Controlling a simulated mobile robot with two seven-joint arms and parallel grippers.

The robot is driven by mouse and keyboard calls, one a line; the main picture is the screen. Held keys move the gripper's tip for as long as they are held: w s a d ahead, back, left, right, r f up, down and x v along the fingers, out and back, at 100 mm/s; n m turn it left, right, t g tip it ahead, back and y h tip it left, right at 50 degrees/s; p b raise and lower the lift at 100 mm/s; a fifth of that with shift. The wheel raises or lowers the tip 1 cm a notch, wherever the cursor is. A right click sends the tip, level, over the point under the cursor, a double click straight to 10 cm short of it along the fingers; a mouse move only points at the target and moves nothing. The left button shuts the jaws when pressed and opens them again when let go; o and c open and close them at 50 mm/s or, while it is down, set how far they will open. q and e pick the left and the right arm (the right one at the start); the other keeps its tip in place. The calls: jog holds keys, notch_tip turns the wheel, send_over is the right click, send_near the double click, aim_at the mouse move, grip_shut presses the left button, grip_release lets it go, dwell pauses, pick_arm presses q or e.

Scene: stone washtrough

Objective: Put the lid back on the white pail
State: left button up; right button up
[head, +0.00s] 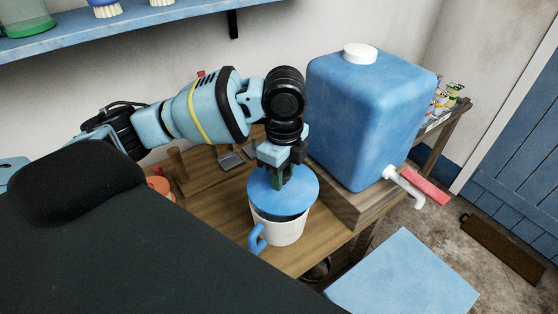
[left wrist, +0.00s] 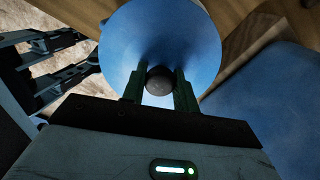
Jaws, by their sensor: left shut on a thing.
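The blue round lid (head: 297,190) is held flat just above the white pail (head: 281,232). A dark strip shows between the lid's near edge and the pail's rim, so they look apart there; the far side is hidden. The pail stands upright on the wooden bench, with a blue handle (head: 257,240) at its left. My left gripper (head: 281,172) points down and is shut on the lid's knob. In the left wrist view the fingers grip the dark round knob (left wrist: 159,80) on the lid (left wrist: 125,40). My right gripper (left wrist: 80,57) shows there at the left, its fingers apart and empty.
A large blue water tank (head: 370,110) with a white cap and a red-handled tap (head: 425,185) stands close right of the pail. Wooden and metal tools (head: 230,158) lie behind on the bench (head: 222,195). A blue shelf (head: 150,22) runs above.

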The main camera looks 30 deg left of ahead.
pick_arm(q)
jog(key=m, duration=0.3)
jog(key=a+r+m, duration=0.1)
jog(key=m, duration=0.1)
jog(key=shift+w+r, duration=0.1)
jog(key=shift+w, duration=0.25)
jog(key=m, duration=0.3)
jog(key=shift+w+a+r+m, duration=0.2)
jog(key=shift+r+m, duration=0.05)
jog(key=shift+m, duration=0.15)
jog(key=shift+f, duration=0.15)
jog(key=shift+f, duration=3.05)
jog(key=shift+f, duration=0.2)
jog(key=o, duration=1.5)
jog(key=shift+o, duration=0.2)
jog(key=shift+r, duration=0.1)
jog(key=shift+r, duration=3.45)
